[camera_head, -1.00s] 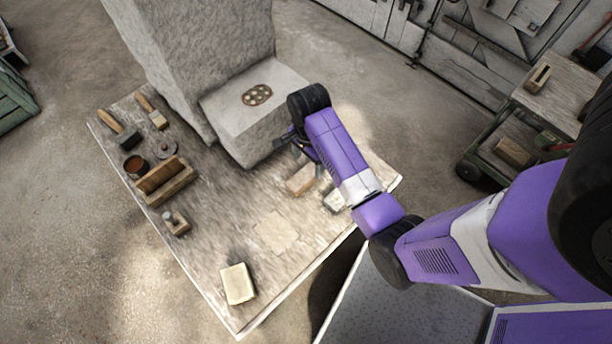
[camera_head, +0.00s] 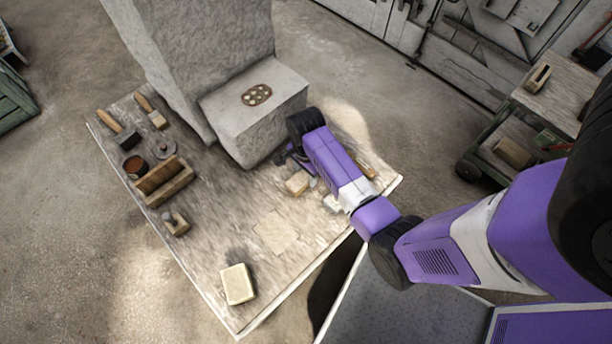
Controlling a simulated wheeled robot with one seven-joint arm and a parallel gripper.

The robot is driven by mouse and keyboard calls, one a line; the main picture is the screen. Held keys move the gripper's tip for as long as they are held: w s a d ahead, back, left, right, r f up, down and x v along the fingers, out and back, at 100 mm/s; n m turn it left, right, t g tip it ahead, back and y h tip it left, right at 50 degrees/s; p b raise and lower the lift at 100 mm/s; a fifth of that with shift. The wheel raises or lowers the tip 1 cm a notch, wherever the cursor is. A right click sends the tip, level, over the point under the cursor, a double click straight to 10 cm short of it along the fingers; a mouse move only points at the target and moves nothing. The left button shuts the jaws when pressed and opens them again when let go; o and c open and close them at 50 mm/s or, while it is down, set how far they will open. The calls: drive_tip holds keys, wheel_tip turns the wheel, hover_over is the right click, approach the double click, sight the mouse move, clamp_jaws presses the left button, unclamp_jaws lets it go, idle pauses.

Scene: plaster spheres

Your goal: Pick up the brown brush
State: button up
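Two wooden-handled tools lie at the table's far left corner: a brush with a brown handle and pale end (camera_head: 152,113), and beside it a brown-handled tool with a dark head (camera_head: 120,130), perhaps also a brush. Which is the brown brush is not certain. My gripper (camera_head: 283,158) is low over the table's right half, just right of the stone block's base and well away from both tools. It is small, dark and partly hidden by my wrist, so its fingers cannot be made out. A tan block (camera_head: 297,184) lies just below it.
A large grey stone block (camera_head: 205,60) with a step (camera_head: 250,120) bearing a spotted oval palette (camera_head: 257,95) stands at the back. The table (camera_head: 215,235) also holds a wooden rack (camera_head: 163,182), a reddish-brown pot (camera_head: 134,165) and a pale block (camera_head: 238,284). Its front middle is mostly clear.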

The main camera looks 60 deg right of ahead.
sight(306, 174)
clamp_jaws()
drive_tip(key=shift+r, duration=0.1)
wheel_tip(306, 174, up, 20)
drive_tip(key=p, duration=0.5)
drive_tip(key=shift+c, duration=1.1)
unclamp_jaws()
drive_tip(key=c, duration=0.4)
